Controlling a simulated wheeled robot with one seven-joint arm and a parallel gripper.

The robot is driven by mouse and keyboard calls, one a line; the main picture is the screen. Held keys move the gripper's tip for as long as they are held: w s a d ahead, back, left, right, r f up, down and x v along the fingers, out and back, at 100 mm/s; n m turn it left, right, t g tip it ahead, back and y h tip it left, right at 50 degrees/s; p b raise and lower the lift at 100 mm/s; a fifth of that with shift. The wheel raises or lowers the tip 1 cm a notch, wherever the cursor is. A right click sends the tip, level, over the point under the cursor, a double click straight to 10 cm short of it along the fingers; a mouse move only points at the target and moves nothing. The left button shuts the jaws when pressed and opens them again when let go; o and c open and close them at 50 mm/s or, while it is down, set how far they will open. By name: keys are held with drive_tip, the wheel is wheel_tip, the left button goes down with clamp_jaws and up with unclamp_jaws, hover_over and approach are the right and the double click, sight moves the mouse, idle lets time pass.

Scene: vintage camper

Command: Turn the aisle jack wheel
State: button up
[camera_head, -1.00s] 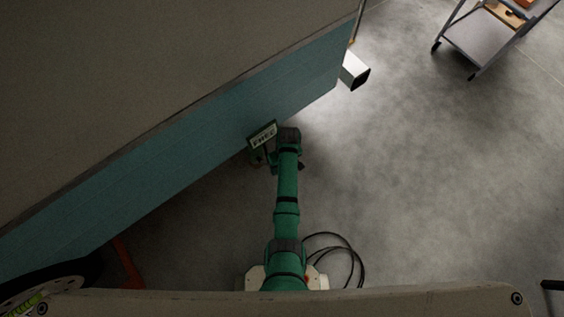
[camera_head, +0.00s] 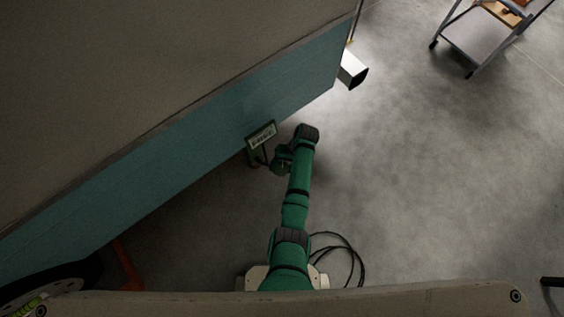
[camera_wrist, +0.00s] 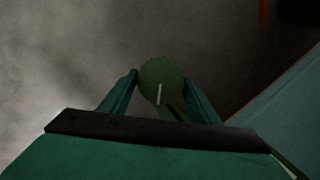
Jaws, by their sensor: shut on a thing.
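The jack wheel (camera_wrist: 160,75) is a round dark green disc with a pale line mark, seen in the wrist view. My gripper (camera_wrist: 160,82) has one finger on each side of the wheel and is shut on it. In the head view my gripper (camera_head: 279,160) reaches left from my wrist, low beside the camper's teal side. A green jack plate with pale lettering (camera_head: 262,135) stands just up and left of it. The wheel is mostly hidden behind my gripper in the head view.
The camper's teal side (camera_head: 200,130) runs diagonally on the left. A grey step cart (camera_head: 475,40) stands at the upper right. A black cable (camera_head: 345,250) lies near my base. Concrete floor on the right is clear.

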idle(0.3)
drive_tip(key=o, duration=1)
drive_tip(key=shift+r, duration=0.1)
drive_tip(key=v, duration=1)
drive_tip(key=shift+w+d+r, duration=0.1)
drive_tip(key=shift+r, duration=0.25)
drive_tip(key=shift+f, duration=0.1)
